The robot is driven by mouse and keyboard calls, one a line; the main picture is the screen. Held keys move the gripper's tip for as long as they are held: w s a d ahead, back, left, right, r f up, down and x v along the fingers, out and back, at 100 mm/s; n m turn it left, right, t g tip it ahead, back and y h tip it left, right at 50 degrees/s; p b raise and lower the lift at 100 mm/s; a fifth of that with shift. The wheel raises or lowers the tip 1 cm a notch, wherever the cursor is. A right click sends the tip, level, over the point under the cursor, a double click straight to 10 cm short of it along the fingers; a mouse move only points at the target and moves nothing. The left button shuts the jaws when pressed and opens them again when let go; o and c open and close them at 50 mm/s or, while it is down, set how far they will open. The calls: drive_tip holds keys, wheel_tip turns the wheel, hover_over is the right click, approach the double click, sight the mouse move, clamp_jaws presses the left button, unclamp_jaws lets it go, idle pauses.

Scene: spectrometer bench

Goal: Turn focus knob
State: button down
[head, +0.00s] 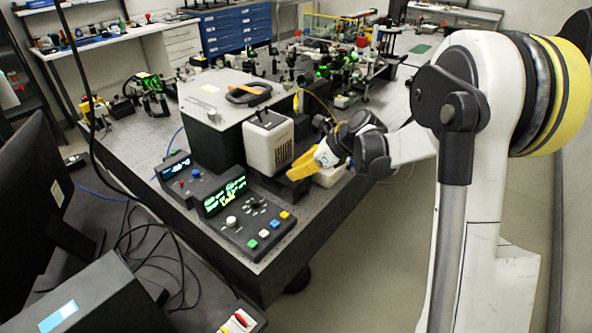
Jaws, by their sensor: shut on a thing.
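My gripper (300,170), with yellow on its fingers, is beside the lower right side of a white box-shaped instrument housing (269,143) on the bench. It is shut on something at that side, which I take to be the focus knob. The fingers hide the knob and the exact contact. The housing stands upright against a larger grey instrument box (213,130). My arm comes in from the right.
A control panel (257,222) with a lit green display, a silver knob and coloured buttons sits at the bench's front corner. A smaller display unit (185,175) is left of it. Optics (290,65) crowd the far bench. A dark monitor (35,190) stands at left.

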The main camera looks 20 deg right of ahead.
drive_tip(key=n+g, duration=0.1)
drive_tip(key=n, duration=0.1)
drive_tip(key=n+g+y, duration=0.1)
drive_tip(key=n+g, duration=0.1)
drive_tip(key=n, duration=0.1)
drive_tip(key=shift+w+g+y+p, duration=0.1)
drive_tip(key=shift+g+y+p, duration=0.2)
drive_tip(key=shift+p, duration=0.1)
drive_tip(key=n+g+p, duration=0.1)
drive_tip(key=n+g, duration=0.3)
drive_tip(key=n, duration=0.2)
drive_tip(key=shift+g, duration=0.4)
drive_tip(key=shift+n, duration=0.3)
drive_tip(key=c, duration=1.3)
unclamp_jaws()
